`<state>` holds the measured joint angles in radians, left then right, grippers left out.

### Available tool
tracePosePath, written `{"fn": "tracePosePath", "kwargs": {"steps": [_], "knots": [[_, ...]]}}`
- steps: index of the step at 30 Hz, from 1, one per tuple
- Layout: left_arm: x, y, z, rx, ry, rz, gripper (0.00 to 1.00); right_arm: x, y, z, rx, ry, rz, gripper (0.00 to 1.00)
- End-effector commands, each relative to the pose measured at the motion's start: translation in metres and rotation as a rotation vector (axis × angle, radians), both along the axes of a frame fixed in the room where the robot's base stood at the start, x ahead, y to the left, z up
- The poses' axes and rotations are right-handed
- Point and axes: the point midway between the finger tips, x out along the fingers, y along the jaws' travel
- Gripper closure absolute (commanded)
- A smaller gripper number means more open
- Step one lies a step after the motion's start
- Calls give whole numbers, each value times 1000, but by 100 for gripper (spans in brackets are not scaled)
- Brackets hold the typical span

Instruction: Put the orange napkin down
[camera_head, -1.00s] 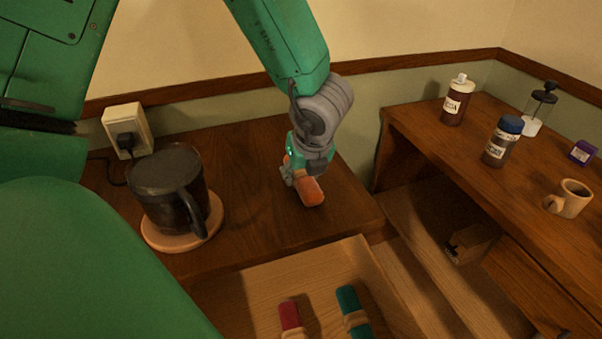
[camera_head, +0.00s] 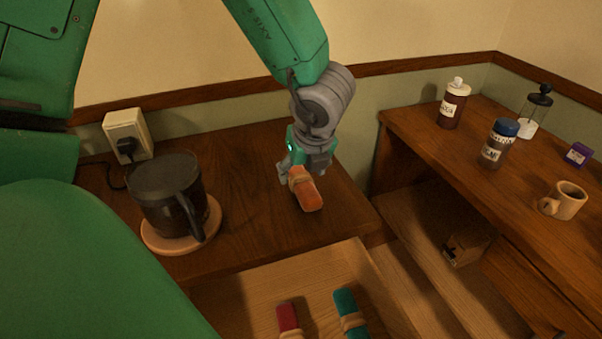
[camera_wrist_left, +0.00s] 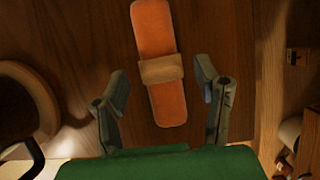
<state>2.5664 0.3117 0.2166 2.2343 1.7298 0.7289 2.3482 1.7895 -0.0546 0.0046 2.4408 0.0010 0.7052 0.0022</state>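The orange napkin (camera_head: 308,194), a rolled cloth with a tan band, lies on the dark wooden counter (camera_head: 250,225). In the left wrist view the napkin (camera_wrist_left: 160,100) runs lengthwise, with its near end between my fingers and clear gaps on both sides. My left gripper (camera_head: 297,178) is just behind the napkin in the head view. In the left wrist view my left gripper (camera_wrist_left: 162,85) is open, its two fingers apart and not touching the napkin. My right gripper is not in view.
A dark pitcher (camera_head: 165,190) stands on a round coaster (camera_head: 160,245) to the left. An open drawer (camera_head: 235,295) in front holds a red napkin (camera_head: 288,318) and a teal napkin (camera_head: 347,305). Bottles (camera_head: 453,104) (camera_head: 498,145) and a mug (camera_head: 563,201) stand on the right counter.

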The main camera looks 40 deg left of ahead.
Motion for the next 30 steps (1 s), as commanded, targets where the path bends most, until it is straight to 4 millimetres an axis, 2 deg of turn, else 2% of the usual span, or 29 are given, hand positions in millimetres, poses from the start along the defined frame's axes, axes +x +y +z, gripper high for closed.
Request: {"fn": "tracePosePath", "kwargs": {"steps": [1, 6, 12, 18, 30], "knots": [[-1, -3, 14, -2, -6, 1, 43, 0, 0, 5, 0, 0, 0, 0], [-7, -16, 48, -2, -4, 0, 43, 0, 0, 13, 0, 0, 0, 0], [-13, -26, 75, -2, -2, 1, 43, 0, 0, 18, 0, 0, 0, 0], [-15, -30, 83, 0, 1, 0, 43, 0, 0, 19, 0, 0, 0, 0], [-15, -30, 82, -1, 0, 0, 43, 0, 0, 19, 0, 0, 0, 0]]}}
